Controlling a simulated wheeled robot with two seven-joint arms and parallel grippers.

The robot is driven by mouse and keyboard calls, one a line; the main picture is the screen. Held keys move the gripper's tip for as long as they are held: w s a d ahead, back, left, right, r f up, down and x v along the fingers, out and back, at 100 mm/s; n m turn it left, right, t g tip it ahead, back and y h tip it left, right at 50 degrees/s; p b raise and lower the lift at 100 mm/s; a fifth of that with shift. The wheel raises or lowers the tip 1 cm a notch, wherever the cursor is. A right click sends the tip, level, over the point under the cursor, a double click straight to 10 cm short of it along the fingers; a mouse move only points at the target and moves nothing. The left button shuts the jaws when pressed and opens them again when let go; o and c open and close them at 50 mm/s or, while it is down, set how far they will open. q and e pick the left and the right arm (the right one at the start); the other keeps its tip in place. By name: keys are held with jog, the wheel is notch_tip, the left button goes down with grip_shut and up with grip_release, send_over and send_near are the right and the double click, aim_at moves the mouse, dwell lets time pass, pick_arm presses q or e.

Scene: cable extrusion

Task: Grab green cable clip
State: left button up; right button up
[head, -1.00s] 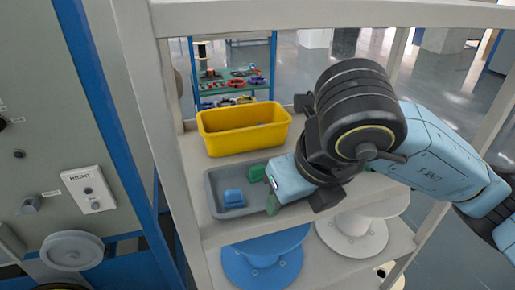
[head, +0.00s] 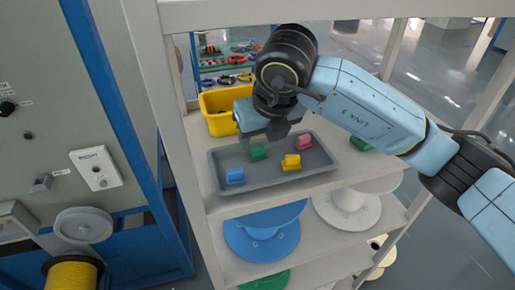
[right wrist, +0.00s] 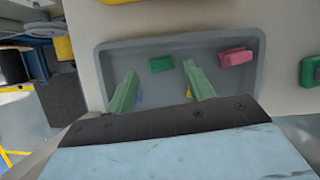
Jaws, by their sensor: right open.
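The green cable clip (head: 258,152) lies in the grey tray (head: 215,178) on the shelf. It also shows in the right wrist view (right wrist: 161,64), lying between the lines of the two fingers and just beyond their tips. My right gripper (head: 245,141) is above the tray's back-left part, close to the green clip. In the right wrist view its green fingers (right wrist: 160,69) are spread apart with nothing between them. My left gripper is not in view.
The tray also holds a blue clip (head: 235,176), a yellow clip (head: 291,162) and a pink clip (head: 303,142). A yellow bin (head: 217,122) stands behind the tray. Another green object (head: 360,144) lies right of the tray. Spools, including a blue one (head: 262,235), sit below.

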aim_at(257, 146)
jog(key=shift+x, duration=1.55)
jog(key=shift+w+r, duration=0.1)
jog(key=shift+c, duration=0.2)
jog(key=c, duration=1)
jog(key=shift+r, duration=0.1)
